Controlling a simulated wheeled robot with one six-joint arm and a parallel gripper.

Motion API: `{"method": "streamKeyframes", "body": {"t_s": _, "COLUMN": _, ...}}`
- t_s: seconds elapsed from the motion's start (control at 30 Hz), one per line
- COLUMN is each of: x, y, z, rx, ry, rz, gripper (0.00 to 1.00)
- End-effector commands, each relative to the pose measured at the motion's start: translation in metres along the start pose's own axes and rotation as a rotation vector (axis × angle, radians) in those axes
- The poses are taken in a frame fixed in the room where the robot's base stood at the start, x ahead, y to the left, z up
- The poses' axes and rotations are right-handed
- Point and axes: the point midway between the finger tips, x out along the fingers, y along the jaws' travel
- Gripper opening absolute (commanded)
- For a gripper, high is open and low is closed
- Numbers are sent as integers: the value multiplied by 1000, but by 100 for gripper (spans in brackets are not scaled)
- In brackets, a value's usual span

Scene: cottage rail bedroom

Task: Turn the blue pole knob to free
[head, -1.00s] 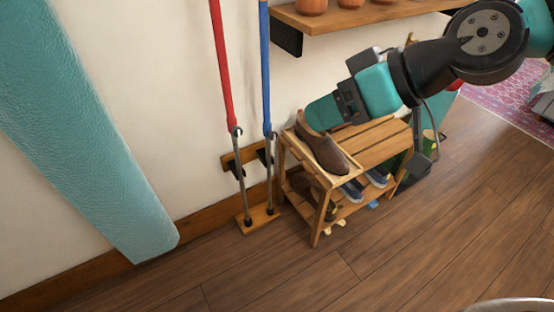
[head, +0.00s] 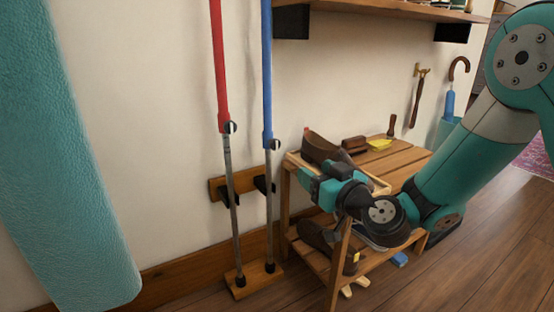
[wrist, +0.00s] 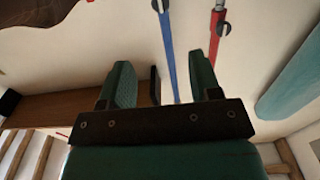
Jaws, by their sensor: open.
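The blue pole (head: 267,70) stands upright against the wall, with a bare metal lower part. Its small dark and silver knob (head: 275,144) sits where the blue tube ends. I cannot read the knob's setting. My gripper (head: 304,178) is to the right of the pole and below the knob, in front of the shoe rack, apart from both knob and pole. In the wrist view my gripper (wrist: 160,65) is open, its two green fingers spread with nothing gripped. There the blue pole (wrist: 168,50) lies beyond the fingers, its knob (wrist: 156,6) at the top edge.
A red pole (head: 219,70) with its own knob (head: 230,127) stands close left. A dark holder (head: 262,184) and wooden foot (head: 252,281) support the poles. A wooden shoe rack (head: 400,160) stands right, a wall shelf (head: 380,10) above, a teal panel (head: 70,170) left.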

Motion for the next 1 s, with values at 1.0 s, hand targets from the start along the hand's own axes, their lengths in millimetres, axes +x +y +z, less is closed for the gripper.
{"method": "streamKeyframes", "body": {"t_s": 1.0, "x": 168, "y": -1, "z": -1, "rx": 0, "ry": 1, "rz": -1, "gripper": 58}}
